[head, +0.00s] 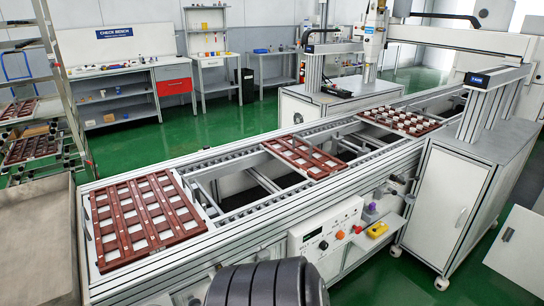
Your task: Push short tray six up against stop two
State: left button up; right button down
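Three reddish-brown slatted trays lie on the conveyor (237,208). A large tray (141,196) lies at the near left end, with pale squares showing between its slats. A smaller tray (306,157) lies across the rails at the middle, beside an open part of the frame. Another tray (398,122), with several white pieces in it, lies farther right. No readable number shows which is short tray six, and I cannot make out stop two. Neither of my grippers is in view.
A control panel (325,235) and a small shelf with a yellow box (377,229) stick out from the conveyor's near side. A white cabinet (446,207) stands at the right. A rack with more trays (32,147) stands left. Green floor lies behind the conveyor.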

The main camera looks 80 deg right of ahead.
aim_at(316, 165)
jog(key=z, duration=3)
jog(key=i+l, duration=0.25)
jog(key=i+l+u, duration=0.3)
jog(key=u, duration=0.15)
jog(key=i+l+u, duration=0.45)
jog(key=k+l, duration=0.05)
